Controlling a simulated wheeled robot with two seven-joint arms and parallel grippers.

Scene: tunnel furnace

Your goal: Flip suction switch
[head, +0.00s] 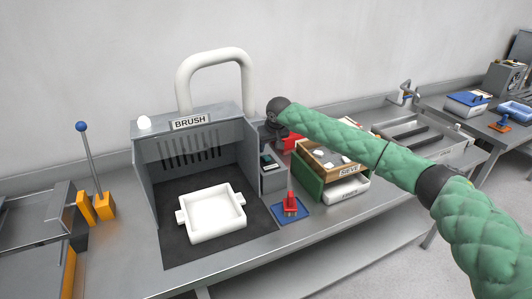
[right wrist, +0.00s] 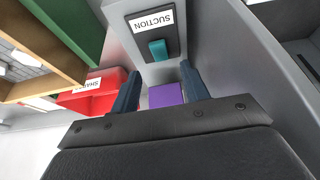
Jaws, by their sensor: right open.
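The suction switch is a teal rocker (right wrist: 158,50) on a dark plate under a SUCTION label (right wrist: 152,20). It is on a small grey box (head: 273,180) at the right side of the brush booth, and the teal rocker shows small in the head view (head: 268,160). My right gripper (right wrist: 159,78) is open, its two dark blue fingers pointing towards the box. The rocker appears just beyond the fingertips, between them, with no clear contact. In the head view my right gripper (head: 278,136) is above and behind the box, partly hidden by its wrist. My left gripper is out of view.
A purple surface (right wrist: 166,95) shows between the fingers; I cannot tell what it is. A red box (right wrist: 92,95) is beside the gripper. The brush booth (head: 190,120) holds a white tray (head: 212,232). A red-handled tool (head: 290,203) and a sieve box (head: 345,172) are nearby.

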